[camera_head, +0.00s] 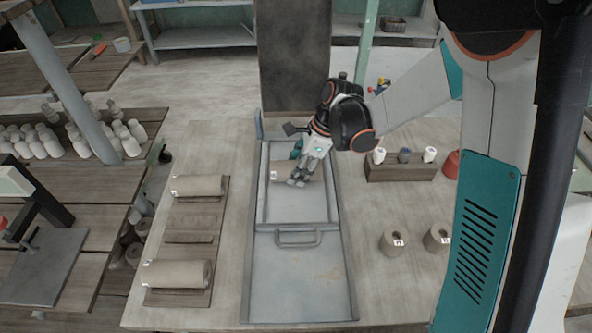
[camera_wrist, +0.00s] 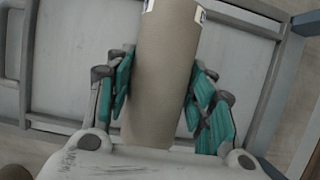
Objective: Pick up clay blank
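A grey-brown clay blank (camera_head: 280,168), a cylinder with a white label at its end, is at the upper part of the metal tray (camera_head: 297,214). My gripper (camera_head: 299,180) is over the tray at the blank and hides part of it. In the wrist view the clay blank (camera_wrist: 166,75) runs lengthwise between the teal finger pads of my gripper (camera_wrist: 161,88). The pads lie close against both its sides, with no clear gap. I cannot tell whether the blank touches the tray floor.
Two more clay rolls (camera_head: 197,186) (camera_head: 178,274) lie on boards at the left of the table.

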